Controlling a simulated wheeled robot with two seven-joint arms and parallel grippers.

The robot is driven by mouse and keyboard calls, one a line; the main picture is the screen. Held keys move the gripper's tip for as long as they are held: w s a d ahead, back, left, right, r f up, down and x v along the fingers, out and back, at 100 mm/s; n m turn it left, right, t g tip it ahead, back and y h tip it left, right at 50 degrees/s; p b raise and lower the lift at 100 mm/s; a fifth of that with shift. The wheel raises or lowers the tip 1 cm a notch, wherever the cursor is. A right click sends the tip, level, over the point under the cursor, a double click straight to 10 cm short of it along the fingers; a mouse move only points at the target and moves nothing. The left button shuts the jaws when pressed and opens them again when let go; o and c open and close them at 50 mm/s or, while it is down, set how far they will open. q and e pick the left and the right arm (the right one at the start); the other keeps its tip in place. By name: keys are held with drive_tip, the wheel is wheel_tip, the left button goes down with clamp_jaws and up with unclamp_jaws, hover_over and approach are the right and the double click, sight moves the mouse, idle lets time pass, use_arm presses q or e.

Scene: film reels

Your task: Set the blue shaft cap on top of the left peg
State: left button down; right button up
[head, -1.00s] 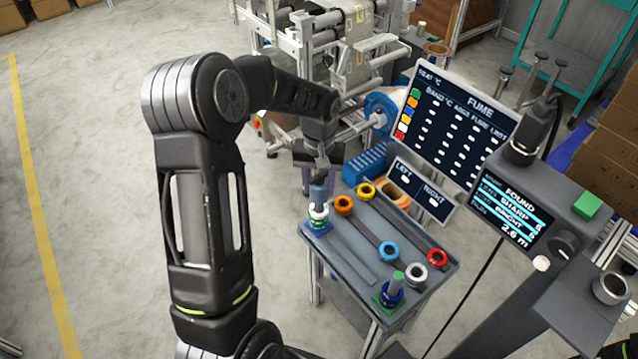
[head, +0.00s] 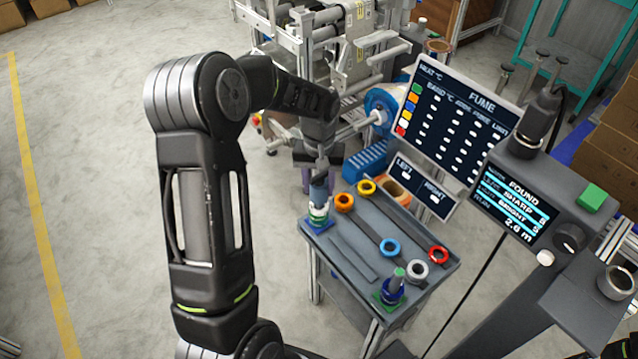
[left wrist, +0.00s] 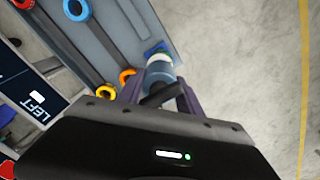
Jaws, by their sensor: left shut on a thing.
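The blue shaft cap (head: 318,192) is a dull blue cylinder directly over the left peg. It also shows in the left wrist view (left wrist: 158,72), between the fingers. My left gripper (head: 320,172) is shut on it from above. The left peg stands at the tray's left corner on a blue base (head: 314,228), with a pale ring (head: 318,213) and some green around it. The cap hides the peg's top, and I cannot tell whether the cap is fully seated. My right gripper is in neither view.
The grey tray (head: 345,265) holds orange (head: 344,203), yellow (head: 366,188), blue (head: 390,247), white (head: 417,269) and red (head: 438,254) rings. The right peg (head: 397,279) stands at the near corner with dark blue rings. A LEFT/RIGHT sign (head: 420,190) and screens stand behind and to the right.

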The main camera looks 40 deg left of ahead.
use_arm(q)
drive_tip(key=shift+f+b, duration=0.4)
drive_tip(key=shift+f, duration=0.25)
drive_tip(key=shift+f, duration=0.3)
drive_tip(key=shift+f+b, duration=0.45)
drive_tip(key=c, duration=0.7)
unclamp_jaws()
